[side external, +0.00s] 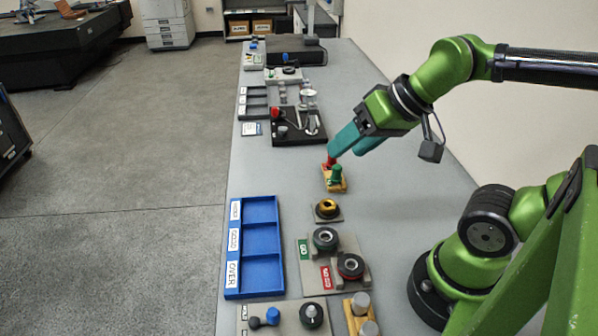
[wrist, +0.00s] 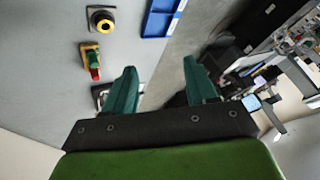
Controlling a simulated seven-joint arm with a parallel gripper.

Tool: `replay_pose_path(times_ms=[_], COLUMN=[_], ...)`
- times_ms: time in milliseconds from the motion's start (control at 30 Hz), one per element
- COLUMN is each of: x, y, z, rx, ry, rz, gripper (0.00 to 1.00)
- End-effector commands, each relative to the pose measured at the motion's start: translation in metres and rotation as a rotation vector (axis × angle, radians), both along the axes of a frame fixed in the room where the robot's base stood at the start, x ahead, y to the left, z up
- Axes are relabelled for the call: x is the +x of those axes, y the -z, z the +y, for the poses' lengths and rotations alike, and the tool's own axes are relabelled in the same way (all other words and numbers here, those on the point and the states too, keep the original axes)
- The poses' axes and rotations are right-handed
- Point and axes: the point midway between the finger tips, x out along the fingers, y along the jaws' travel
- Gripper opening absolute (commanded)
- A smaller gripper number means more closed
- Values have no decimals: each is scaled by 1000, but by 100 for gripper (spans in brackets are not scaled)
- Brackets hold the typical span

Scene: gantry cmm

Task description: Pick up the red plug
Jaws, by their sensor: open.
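The red plug (side external: 329,164) stands at the far end of a small yellow block (side external: 337,186), beside a green plug (side external: 336,173). In the side view a teal finger partly covers the red plug. My gripper (side external: 350,150) is open, its fingers slanting down close by the plug; whether they touch it I cannot tell. In the wrist view the red plug (wrist: 95,74) is to the left of both fingers of my gripper (wrist: 159,66), outside the gap. The gap itself looks empty.
A black fixture (side external: 298,136) with a red knob stands just beyond the block. Nearer are a yellow ring gauge (side external: 327,208), a grey holder with green and red GO gauges (side external: 352,285), and a blue sorting tray (side external: 280,245). Bare table lies left of the block.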

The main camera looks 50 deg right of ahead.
Motion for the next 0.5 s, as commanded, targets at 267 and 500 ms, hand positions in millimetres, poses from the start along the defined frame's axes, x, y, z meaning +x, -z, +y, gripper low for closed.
replay_pose_path(times_ms=[267,500], x=[7,65], y=[12,22], z=[-8,-58], rx=[3,-19], ry=[35,136], rz=[58,242], gripper=[57,57])
